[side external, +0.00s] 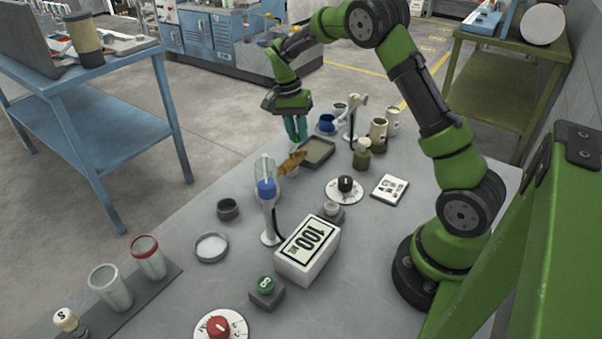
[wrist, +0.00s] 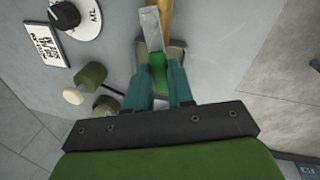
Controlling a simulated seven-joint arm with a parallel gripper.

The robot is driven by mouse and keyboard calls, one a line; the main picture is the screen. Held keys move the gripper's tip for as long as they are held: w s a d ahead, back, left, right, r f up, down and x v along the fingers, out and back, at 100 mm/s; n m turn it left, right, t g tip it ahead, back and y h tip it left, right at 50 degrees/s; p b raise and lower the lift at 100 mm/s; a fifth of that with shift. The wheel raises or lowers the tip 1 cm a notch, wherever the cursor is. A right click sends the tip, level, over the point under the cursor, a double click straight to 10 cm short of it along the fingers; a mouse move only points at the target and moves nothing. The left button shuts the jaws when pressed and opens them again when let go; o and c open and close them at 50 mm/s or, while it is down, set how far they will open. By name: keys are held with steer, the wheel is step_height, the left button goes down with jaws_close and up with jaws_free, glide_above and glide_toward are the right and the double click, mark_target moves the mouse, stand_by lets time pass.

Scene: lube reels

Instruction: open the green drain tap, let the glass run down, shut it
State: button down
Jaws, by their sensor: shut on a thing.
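My gripper (side external: 297,130) points down at the back of the bench, beside a shallow tray (side external: 328,153). In the wrist view its teal fingers (wrist: 158,88) are closed around a small green piece (wrist: 158,72). The frames do not show what this piece belongs to; the side view hides it. A green knob (side external: 266,283) with a white mark sits on a grey block near the front, well away from my gripper. A clear glass (side external: 265,167) with a blue part stands mid-bench on a pale stand; its level is unclear. I cannot tell which green part is the drain tap.
A white box (side external: 308,249) marked 100 stands beside the stand. A brown piece (side external: 291,163) lies near the tray. A black dial (side external: 345,185), a red dial (side external: 219,327) and a picture card (side external: 389,189) lie around. Several jars stand at the back right.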

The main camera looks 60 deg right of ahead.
steer(key=shift+s+d+m+y, duration=0.15)
steer(key=shift+s+m, duration=0.25)
steer(key=shift+m, duration=0.4)
steer(key=shift+s+m+y, duration=0.15)
steer(key=shift+s+m, duration=0.2)
steer(key=shift+m, duration=0.45)
steer(key=c, duration=1)
jaws_free()
steer(key=w+r, duration=0.3)
steer(key=r, duration=1.3)
steer(key=shift+w+r, duration=0.15)
steer(key=shift+r, duration=0.1)
